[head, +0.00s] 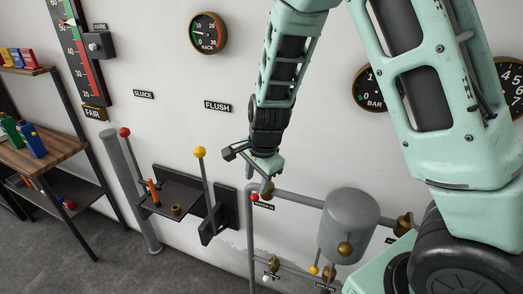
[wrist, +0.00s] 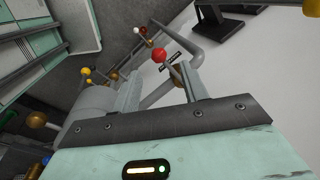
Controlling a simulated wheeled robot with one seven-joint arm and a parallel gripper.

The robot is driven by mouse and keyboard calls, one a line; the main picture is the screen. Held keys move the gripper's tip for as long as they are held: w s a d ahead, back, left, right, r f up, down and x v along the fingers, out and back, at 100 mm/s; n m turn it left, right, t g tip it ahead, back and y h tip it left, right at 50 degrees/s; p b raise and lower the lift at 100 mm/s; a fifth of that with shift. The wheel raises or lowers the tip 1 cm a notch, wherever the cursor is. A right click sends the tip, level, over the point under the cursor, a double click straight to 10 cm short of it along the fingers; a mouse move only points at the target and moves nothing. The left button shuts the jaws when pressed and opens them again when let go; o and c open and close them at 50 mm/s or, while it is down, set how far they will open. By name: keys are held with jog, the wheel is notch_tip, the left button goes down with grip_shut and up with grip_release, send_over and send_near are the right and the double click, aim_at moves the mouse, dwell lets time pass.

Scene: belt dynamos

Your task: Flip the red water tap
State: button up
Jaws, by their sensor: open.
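The red tap knob (head: 255,197) sits on the grey pipe on the wall, just below my gripper (head: 267,184) in the head view, with a small dark label beside it. In the wrist view the same red knob (wrist: 159,55) shows ahead of my gripper (wrist: 160,80), between the lines of its two spread fingers. My gripper is open and empty. Whether a finger touches the tap cannot be told; the tap's brass body is partly hidden by the fingers in the head view.
A grey tank (head: 349,225) with brass fittings stands right of the tap. The yellow-topped flush lever (head: 200,153) and the red-topped sluice lever (head: 125,132) are to the left. A white-knobbed tap (head: 265,278) is lower down. Shelves (head: 45,147) stand far left.

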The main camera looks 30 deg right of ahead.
notch_tip(320, 180, up, 11)
jog(key=s+p, duration=0.1)
jog(key=s, duration=0.1)
jog(key=shift+d, duration=0.2)
jog(key=s+a+f+n+b, duration=0.2)
jog(key=s+a+n, duration=0.2)
jog(key=s+n, duration=0.3)
jog(key=s+a+f+n+g+b, duration=0.1)
jog(key=s+a+f+n+b, duration=0.1)
jog(key=s+a+n, duration=0.3)
jog(key=s+a+f+n+g+b, duration=0.1)
jog(key=s+a+f+n+b, duration=0.1)
jog(key=s+n, duration=0.8)
jog(key=shift+s+a+n+b, duration=0.45)
jog(key=shift+a+n, duration=0.35)
jog(key=shift+a, duration=0.35)
jog(key=shift+w, duration=0.1)
